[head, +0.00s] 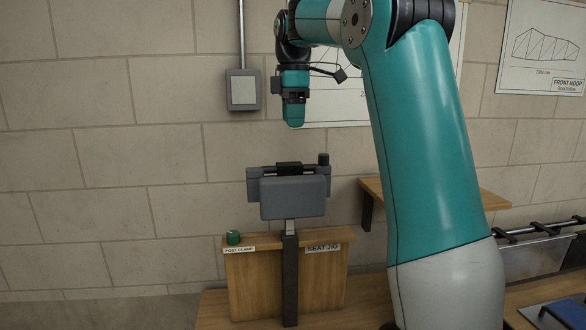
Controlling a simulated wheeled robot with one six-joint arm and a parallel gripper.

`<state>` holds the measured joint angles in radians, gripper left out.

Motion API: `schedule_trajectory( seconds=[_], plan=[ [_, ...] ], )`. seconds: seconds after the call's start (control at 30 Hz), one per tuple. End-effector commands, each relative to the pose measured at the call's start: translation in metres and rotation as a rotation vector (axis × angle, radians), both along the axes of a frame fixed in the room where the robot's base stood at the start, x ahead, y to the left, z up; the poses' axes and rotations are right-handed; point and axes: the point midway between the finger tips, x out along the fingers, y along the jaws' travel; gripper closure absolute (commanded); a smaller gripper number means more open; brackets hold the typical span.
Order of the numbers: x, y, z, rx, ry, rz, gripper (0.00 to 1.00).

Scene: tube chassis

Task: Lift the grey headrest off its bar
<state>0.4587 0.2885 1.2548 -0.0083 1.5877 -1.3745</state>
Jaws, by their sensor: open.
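The grey headrest (293,198) is a blocky pad at the top of a dark upright post (290,282). A short pale metal piece (290,227) shows between pad and post. A dark cross-piece (289,168) with a black knob (323,160) at its right end shows along the headrest's top. How the pad fits on its bar is hidden behind the pad. My gripper (294,122) is open and points down above the headrest, with a clear gap in the picture between them. It looks empty.
A wooden stand (258,282) labelled "SEAT JIG" is behind the post, with a green knob (233,238) marked "POST CLAMP" on its left. A wooden shelf (488,198) is on the right. A grey wall box (243,90) is left of my gripper.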

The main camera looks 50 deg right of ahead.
Motion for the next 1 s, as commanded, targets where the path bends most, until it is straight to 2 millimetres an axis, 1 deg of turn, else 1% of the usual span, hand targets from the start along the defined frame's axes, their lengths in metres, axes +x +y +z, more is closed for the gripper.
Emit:
schedule_trajectory(
  seconds=[0.03, 0.2, 0.27, 0.6, 0.7, 0.8, 1.0],
  plan=[
    [0.000, 0.001, -0.014, 0.001, 0.002, 0.001, 0.49],
    [0.000, 0.000, -0.050, -0.001, 0.002, 0.000, 0.49],
    [0.000, 0.000, -0.057, -0.001, 0.004, 0.000, 0.49],
    [0.000, 0.000, -0.123, -0.001, 0.004, 0.001, 0.49],
    [0.001, 0.000, -0.139, -0.001, 0.004, 0.000, 0.49],
    [0.001, -0.001, -0.150, -0.001, 0.002, 0.000, 0.49],
    [0.001, -0.001, -0.159, -0.003, 0.000, 0.000, 0.49]
  ],
)
